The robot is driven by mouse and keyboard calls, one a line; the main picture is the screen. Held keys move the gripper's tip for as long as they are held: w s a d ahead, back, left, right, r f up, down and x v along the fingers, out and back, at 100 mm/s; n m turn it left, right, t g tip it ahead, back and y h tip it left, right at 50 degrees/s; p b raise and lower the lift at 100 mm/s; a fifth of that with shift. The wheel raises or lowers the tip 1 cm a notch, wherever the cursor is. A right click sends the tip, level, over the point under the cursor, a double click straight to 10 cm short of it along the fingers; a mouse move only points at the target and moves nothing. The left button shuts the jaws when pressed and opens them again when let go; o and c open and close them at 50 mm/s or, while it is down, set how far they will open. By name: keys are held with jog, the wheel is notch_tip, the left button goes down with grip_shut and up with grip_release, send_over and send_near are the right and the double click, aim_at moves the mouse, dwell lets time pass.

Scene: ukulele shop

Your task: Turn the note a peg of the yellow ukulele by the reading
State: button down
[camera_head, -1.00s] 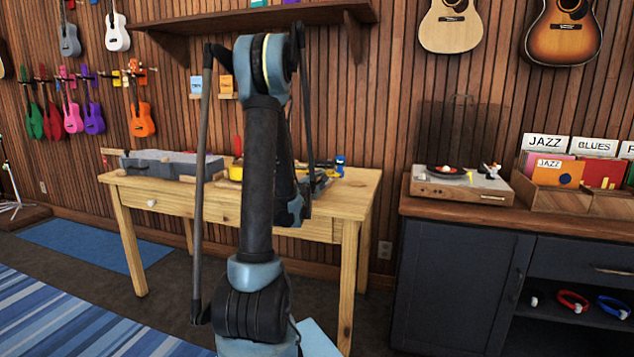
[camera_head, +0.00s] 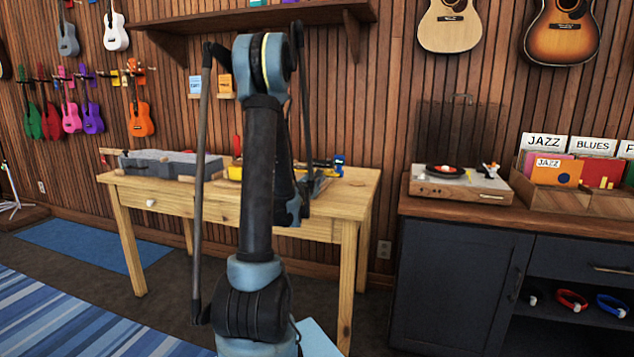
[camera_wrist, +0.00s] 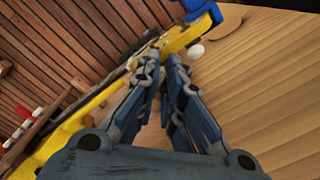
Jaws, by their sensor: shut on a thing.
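The yellow ukulele (camera_head: 234,173) lies on the wooden workbench, largely hidden behind my arm in the head view. In the wrist view the yellow ukulele (camera_wrist: 88,112) runs diagonally from lower left to upper right. A blue piece (camera_wrist: 197,8) sits at its head end; no reading on it is legible. One white peg (camera_wrist: 196,51) shows just right of my fingertips. My gripper (camera_wrist: 163,64) is at the edge of the headstock, its fingers closed in on a peg. That peg is mostly hidden between the fingertips, and I cannot tell its note.
The workbench (camera_head: 345,190) has bare wood to the right of the gripper. A grey case-like block (camera_head: 165,165) lies at its left. A record player (camera_head: 460,183) stands on the dark cabinet at right. A shelf (camera_head: 220,18) hangs above the bench.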

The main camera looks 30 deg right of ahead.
jog(key=c, duration=1.7)
grip_release()
jog(key=shift+a, duration=0.1)
jog(key=shift+v, duration=3.9)
jog(key=shift+a, duration=0.1)
